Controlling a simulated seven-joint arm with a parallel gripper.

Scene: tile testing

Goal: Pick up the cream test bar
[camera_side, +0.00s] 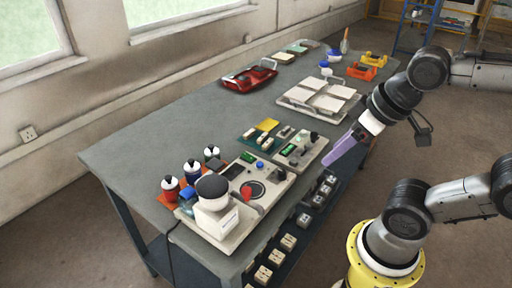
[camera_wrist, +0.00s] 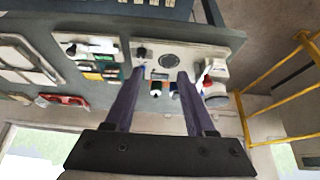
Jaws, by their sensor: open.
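My gripper (camera_side: 337,154) is in the air beside the right edge of the grey workbench (camera_side: 215,105), near a pale instrument with a green display (camera_side: 300,148). In the wrist view my gripper's (camera_wrist: 161,73) two purple fingers are spread apart with nothing between them.
A larger pale instrument with a black-topped cylinder (camera_side: 213,187) stands at the near end, beside several bottles (camera_side: 192,172). A white tray of pale tiles (camera_side: 290,99), a red tool (camera_side: 250,78) and orange and yellow holders (camera_side: 362,71) are farther back. The bench's left side is mostly clear.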

